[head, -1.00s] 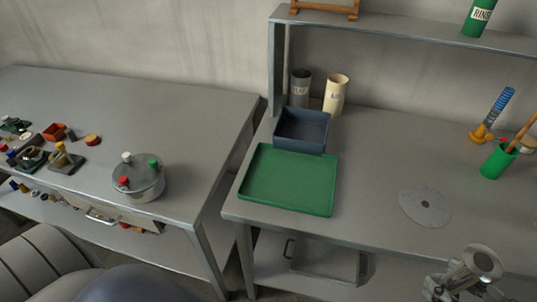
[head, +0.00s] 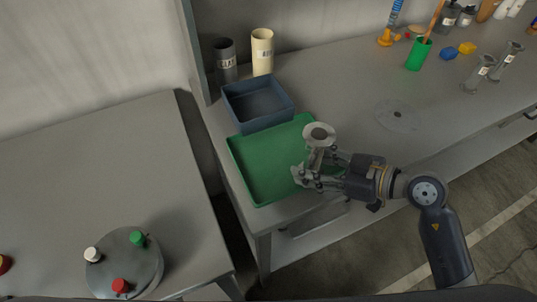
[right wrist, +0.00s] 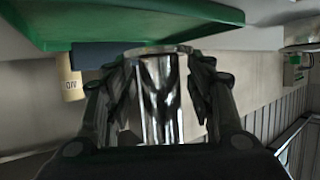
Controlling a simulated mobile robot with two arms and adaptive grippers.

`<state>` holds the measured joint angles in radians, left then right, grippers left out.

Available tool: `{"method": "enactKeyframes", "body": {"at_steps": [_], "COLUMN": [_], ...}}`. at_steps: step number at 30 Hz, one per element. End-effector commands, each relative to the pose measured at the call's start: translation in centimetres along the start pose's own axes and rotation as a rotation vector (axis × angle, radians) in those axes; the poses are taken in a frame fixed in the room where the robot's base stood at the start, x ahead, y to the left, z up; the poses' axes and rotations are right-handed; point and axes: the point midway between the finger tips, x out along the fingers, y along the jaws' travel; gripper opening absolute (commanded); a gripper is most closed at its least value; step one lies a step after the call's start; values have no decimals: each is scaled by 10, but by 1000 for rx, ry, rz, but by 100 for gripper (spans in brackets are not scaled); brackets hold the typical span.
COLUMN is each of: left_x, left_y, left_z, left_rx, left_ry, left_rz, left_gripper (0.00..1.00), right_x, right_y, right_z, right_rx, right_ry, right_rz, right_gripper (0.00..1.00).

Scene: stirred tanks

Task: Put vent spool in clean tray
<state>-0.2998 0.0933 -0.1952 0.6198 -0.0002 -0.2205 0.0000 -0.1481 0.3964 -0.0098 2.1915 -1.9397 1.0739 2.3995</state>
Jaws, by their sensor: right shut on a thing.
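My right gripper (head: 312,176) is shut on the vent spool (head: 319,133), a shiny metal tube with a round flange at its top end. In the head view the spool stands over the right part of the green tray (head: 262,180); I cannot tell how high above it. In the right wrist view the spool's tube (right wrist: 160,95) sits between the fingers, and the green tray (right wrist: 140,30) shows beyond it. I cannot tell from a label whether the green tray is the clean tray. My left gripper is out of view.
A dark blue-grey bin (head: 258,104) stands behind the green tray. A grey canister (head: 225,60) and a cream canister (head: 262,50) stand behind it. A flat grey disc (head: 397,115) lies on the bench to the right. A lidded pot (head: 124,264) is on the left table.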

Motion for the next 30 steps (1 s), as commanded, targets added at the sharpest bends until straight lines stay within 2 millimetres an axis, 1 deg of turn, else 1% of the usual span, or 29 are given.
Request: {"method": "enactKeyframes", "body": {"at_steps": [1, 6, 9, 13, 15, 19, 27, 30], "left_x": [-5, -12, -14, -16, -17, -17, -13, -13], "left_y": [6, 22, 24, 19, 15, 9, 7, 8], "left_z": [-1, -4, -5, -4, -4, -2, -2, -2], "left_rx": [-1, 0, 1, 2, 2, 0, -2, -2], "left_ry": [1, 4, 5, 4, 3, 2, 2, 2], "left_rz": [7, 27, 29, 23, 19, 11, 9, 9], "left_gripper": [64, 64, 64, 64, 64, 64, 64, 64], "right_x": [13, 57, 82, 106, 114, 120, 132, 132], "right_y": [-1, -4, -5, -6, -7, -7, -7, -7], "right_z": [-10, -23, -30, -36, -38, -36, -6, -5], "right_rx": [0, 0, 0, 0, -1, -1, 0, -1], "right_ry": [8, 7, 6, 4, 4, 1, 0, 3], "right_rz": [-1, -2, -1, 0, 0, 1, 1, 1], "right_gripper": [16, 16, 16, 16, 16, 16, 16, 16]}}
